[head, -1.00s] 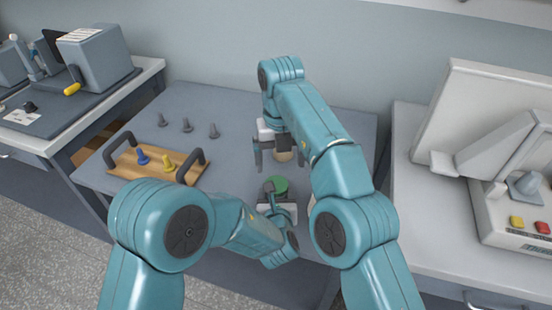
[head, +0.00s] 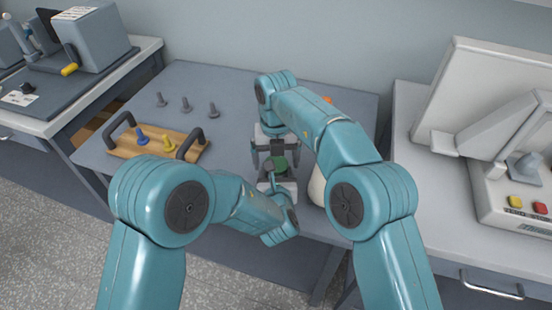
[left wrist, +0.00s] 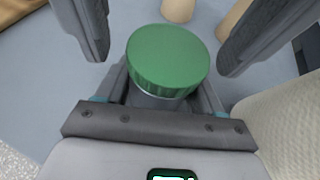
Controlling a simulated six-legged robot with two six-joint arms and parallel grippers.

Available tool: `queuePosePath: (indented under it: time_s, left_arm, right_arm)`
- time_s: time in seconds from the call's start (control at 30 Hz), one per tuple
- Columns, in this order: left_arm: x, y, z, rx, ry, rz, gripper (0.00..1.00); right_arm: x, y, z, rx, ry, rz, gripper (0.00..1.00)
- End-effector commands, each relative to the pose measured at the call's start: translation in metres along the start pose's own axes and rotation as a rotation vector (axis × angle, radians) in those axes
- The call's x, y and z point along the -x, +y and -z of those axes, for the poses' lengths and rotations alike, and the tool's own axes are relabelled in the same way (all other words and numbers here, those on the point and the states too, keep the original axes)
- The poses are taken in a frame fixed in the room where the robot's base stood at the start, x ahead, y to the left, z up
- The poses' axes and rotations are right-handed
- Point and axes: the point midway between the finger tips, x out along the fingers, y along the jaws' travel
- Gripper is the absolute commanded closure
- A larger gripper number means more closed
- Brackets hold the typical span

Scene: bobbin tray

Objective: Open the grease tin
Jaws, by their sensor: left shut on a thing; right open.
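The grease tin has a ribbed green lid (left wrist: 168,60), and it also shows in the head view (head: 279,162), partly covered by the grippers. My left gripper (head: 280,178) is shut on the tin's body below the lid; its fingers (left wrist: 160,92) flank the tin in the left wrist view. The tin looks lifted above the table. My right gripper (head: 274,150) is open just above and around the lid. Its two dark fingers stand left and right of the lid in the left wrist view (left wrist: 165,35), with visible gaps on both sides.
A wooden bobbin tray (head: 150,147) with dark handles holds a blue bobbin (head: 142,138) and a yellow one (head: 169,144). Several grey pegs (head: 186,104) stand behind it. A pale rounded object (head: 317,186) lies close right of the grippers. Tan cylinders (left wrist: 177,9) stand beyond the tin.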

Motion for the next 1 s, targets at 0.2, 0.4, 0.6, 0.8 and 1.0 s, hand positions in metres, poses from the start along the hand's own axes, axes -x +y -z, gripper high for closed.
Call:
queuePosePath:
  time_s: [0.2, 0.4, 0.6, 0.8, 1.0]
  left_arm:
    - [-0.0002, 0.0002, 0.0006, 0.0, 0.001, 0.0, 1.0]
    - [-0.0002, 0.0002, 0.0004, 0.0, 0.001, 0.0, 1.0]
    - [-0.0002, 0.0001, 0.0003, 0.0, 0.001, 0.0, 1.0]
    - [-0.0002, 0.0, 0.0002, 0.0, 0.0, 0.0, 1.0]
    - [-0.0002, -0.0001, 0.0002, 0.0, 0.0, 0.0, 1.0]
  right_arm:
    - [-0.003, -0.0003, 0.0002, 0.0, 0.001, 0.0, 0.07]
    - [-0.0027, -0.0003, 0.0001, 0.0, 0.001, 0.0, 0.43]
    - [-0.0026, -0.0001, 0.0001, 0.002, 0.001, 0.0, 0.65]
    - [-0.0024, -0.0002, 0.0003, 0.238, 0.0, 0.0, 0.66]
    - [-0.0022, -0.0004, 0.0004, 0.535, 0.0, 0.0, 0.66]
